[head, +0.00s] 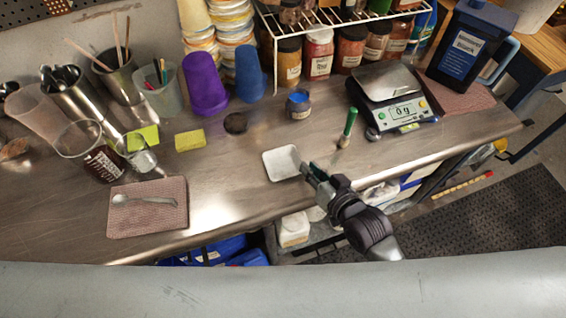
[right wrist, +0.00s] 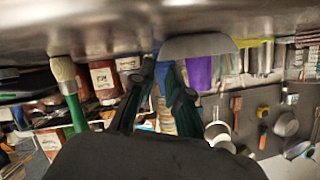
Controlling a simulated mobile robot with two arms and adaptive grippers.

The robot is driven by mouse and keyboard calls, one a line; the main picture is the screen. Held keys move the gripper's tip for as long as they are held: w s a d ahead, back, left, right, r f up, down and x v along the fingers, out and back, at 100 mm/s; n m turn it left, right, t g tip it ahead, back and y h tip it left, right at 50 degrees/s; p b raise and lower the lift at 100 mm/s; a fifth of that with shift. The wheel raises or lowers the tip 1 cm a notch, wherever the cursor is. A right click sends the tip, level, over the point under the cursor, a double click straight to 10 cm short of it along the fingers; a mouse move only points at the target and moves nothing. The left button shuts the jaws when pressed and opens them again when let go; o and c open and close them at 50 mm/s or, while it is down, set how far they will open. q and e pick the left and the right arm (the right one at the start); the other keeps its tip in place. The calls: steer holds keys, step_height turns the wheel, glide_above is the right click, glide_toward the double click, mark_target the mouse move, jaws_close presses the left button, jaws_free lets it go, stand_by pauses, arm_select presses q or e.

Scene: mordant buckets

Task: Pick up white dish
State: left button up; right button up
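The white dish (head: 282,163) is a small square shallow dish lying on the metal bench near its front edge. In the right wrist view the dish (right wrist: 197,46) shows as a pale grey shape at the top, just beyond the fingertips. My right gripper (head: 310,170) is at the dish's right side, its fingertips close to the rim. In the right wrist view the two dark green fingers of the gripper (right wrist: 162,68) stand apart with a narrow gap between them. I cannot tell whether they touch the dish. My left gripper is not in view.
A green-handled brush (head: 348,127) stands right of the dish, with a scale (head: 392,100) behind it. A small blue-topped jar (head: 298,103) is behind the dish. A pink cloth (head: 147,222) with a spoon lies to the left. The bench between cloth and dish is clear.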

mark_target(299, 158)
steer(key=p+x, duration=0.1)
steer(key=x, duration=0.3)
steer(key=shift+w+r, duration=0.1)
steer(key=shift+w, duration=0.15)
steer(key=shift+w+a+f, duration=0.25)
steer(key=shift+w, duration=0.1)
steer(key=shift+s, duration=0.1)
jaws_close()
